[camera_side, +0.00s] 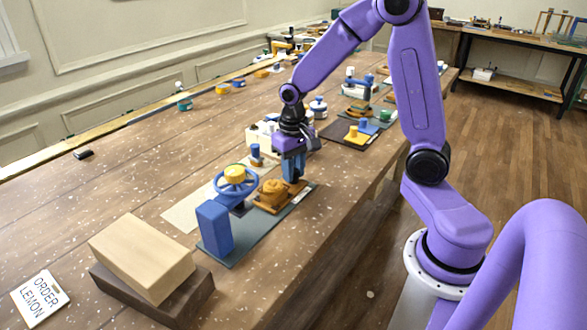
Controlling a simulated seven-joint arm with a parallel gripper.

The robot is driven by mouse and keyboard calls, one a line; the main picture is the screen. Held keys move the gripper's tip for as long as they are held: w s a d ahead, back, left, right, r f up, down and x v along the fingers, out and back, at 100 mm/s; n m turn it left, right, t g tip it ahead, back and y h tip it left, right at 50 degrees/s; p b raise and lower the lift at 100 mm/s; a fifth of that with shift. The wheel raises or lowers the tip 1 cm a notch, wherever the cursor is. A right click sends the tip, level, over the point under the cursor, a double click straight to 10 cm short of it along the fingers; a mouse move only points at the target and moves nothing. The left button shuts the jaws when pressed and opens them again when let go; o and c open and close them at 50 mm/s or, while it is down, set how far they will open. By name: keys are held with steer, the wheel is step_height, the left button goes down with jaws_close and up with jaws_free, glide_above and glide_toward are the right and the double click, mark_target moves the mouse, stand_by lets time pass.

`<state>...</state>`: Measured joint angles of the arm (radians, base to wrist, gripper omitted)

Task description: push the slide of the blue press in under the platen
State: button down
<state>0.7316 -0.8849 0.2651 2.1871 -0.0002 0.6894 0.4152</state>
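The blue press stands on a dark green-grey base plate (258,236). It has a blue block-shaped column (214,229) and a blue handwheel (219,188) with a yellow hub (235,174). An orange-brown slide (267,208) with a rounded brown lump (272,187) on it sits on the plate, to the right of the wheel and outside the space below it. The platen is mostly hidden behind the column and wheel. My gripper (294,180) points down at the slide's far right end, very close to it; I cannot tell whether they touch. Its finger gap is not clear.
A small blue-topped piece (256,154) stands behind the press. Another dark mat (345,134) with yellow and blue parts lies further back. The table's right edge is close.

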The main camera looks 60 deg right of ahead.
mark_target(274, 182)
steer(key=a, duration=0.7)
steer(key=shift+a, duration=0.35)
steer(key=c, duration=0.9)
jaws_free()
step_height(274, 182, up, 18)
steer(key=shift+f, duration=0.25)
